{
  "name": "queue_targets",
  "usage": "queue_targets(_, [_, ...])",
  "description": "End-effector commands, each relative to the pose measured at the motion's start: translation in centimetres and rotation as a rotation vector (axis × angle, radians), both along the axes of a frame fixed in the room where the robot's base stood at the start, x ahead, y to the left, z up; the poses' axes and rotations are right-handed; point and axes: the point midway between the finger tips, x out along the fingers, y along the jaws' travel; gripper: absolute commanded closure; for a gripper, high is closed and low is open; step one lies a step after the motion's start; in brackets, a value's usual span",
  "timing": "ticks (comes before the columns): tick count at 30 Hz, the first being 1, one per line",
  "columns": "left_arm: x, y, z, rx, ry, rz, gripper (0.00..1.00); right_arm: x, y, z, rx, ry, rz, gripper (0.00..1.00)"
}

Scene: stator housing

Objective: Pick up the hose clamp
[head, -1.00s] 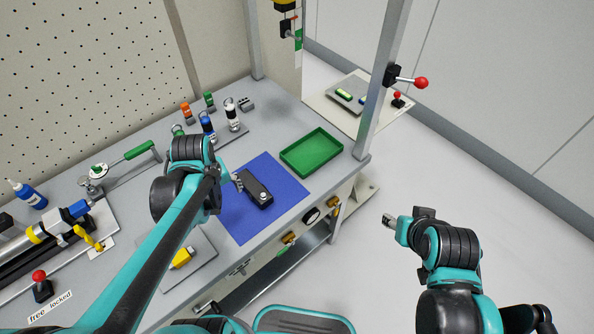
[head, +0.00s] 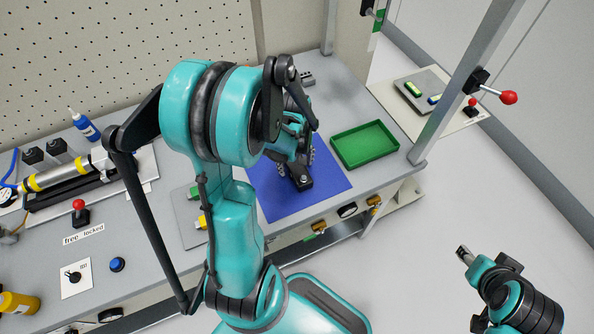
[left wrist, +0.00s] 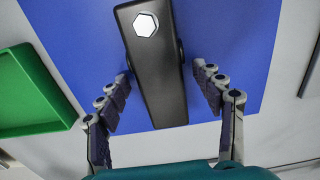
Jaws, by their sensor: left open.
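The long black part with a bright hexagonal face, which looks like the hose clamp (head: 302,182), lies on the blue mat (head: 333,182). In the left wrist view the hose clamp (left wrist: 152,75) fills the middle, its near end between my fingers. My left gripper (head: 299,158) is over it, open, with one finger on each side. In the left wrist view the left gripper (left wrist: 167,100) has visible gaps to the part's sides near the fingertips. My right gripper (head: 463,253) hangs over the floor at lower right, away from the bench; its jaws are too small to read.
A green tray (head: 365,145) stands right of the mat and also shows in the left wrist view (left wrist: 35,90). A frame post (head: 455,85) rises at the bench's right edge. My left arm hides much of the bench's middle.

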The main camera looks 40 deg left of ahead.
Motion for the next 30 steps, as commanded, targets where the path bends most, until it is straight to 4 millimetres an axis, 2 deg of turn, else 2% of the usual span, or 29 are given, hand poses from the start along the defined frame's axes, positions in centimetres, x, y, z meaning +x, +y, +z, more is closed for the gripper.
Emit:
queue_targets(8, [0.0,0.0,-0.4,0.000,0.000,-0.001,0.33,0.0,0.0,-0.1,0.000,0.000,0.000,0.55])
queue_targets(16, [0.0,0.0,-0.4,0.000,0.000,-0.001,1.00,0.0,0.0,-0.1,0.000,0.000,0.000,0.55])
queue_targets(25, [0.0,0.0,-0.2,0.000,-0.001,-0.001,1.00,0.0,0.0,0.0,0.000,0.000,0.000,0.55])
queue_targets(30, [0.0,0.0,1.1,0.000,0.000,-0.001,1.00,0.0,0.0,0.6,0.000,0.000,0.000,0.55])
